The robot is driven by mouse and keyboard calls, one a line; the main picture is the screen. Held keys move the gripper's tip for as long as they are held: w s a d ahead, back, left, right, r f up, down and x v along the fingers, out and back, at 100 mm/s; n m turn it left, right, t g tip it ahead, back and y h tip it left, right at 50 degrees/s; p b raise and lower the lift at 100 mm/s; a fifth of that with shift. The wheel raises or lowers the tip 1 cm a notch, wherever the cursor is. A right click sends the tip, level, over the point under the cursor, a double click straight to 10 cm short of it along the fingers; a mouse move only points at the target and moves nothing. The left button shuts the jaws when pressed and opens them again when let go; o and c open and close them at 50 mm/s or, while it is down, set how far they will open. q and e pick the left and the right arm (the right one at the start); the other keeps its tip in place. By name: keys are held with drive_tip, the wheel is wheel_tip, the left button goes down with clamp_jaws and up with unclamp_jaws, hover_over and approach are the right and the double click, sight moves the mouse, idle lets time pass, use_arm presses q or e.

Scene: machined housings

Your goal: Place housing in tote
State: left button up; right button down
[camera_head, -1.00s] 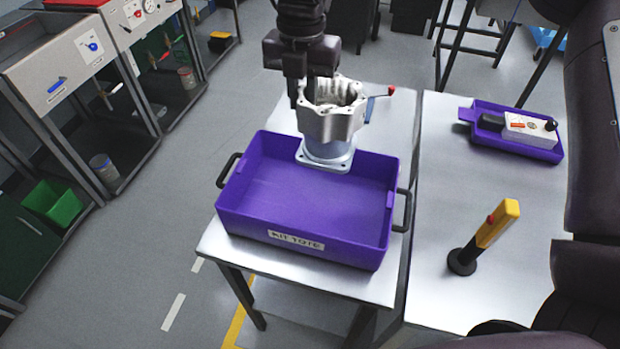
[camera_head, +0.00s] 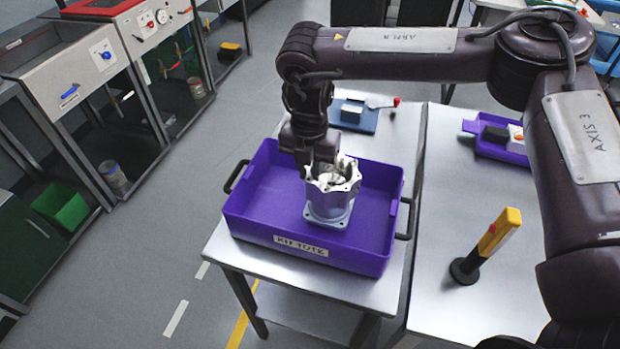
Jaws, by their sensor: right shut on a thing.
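The silver machined housing (camera_head: 331,203) is upright, with its square flange at the bottom, inside the outline of the purple tote (camera_head: 262,239). I cannot tell whether the flange touches the tote floor. My right gripper (camera_head: 322,168) is shut on the far rim of the housing, from above. Its fingertips are partly hidden by the housing wall. The tote stands on a metal table, has black side handles and a label on its front wall, and holds nothing else that I can see. My left gripper is not in view.
A blue plate with a grey block and a red-knobbed lever (camera_head: 358,114) lies behind the tote. On the right table are a yellow and black post (camera_head: 485,246) and a small purple tray (camera_head: 503,146). My right arm spans above them.

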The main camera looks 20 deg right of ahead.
wheel_tip(320, 180, down, 3)
drive_tip(key=shift+f+p, duration=0.15)
drive_tip(key=shift+p, duration=0.2)
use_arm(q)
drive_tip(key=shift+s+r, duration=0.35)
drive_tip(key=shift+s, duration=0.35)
use_arm(e)
drive_tip(key=shift+f, duration=0.15)
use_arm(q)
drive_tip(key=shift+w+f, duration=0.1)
use_arm(e)
drive_tip(key=shift+f, duration=0.15)
drive_tip(key=c, duration=1.4)
unclamp_jaws()
drive_tip(key=shift+s, duration=0.1)
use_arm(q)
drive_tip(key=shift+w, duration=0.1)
use_arm(e)
drive_tip(key=shift+o, duration=0.3)
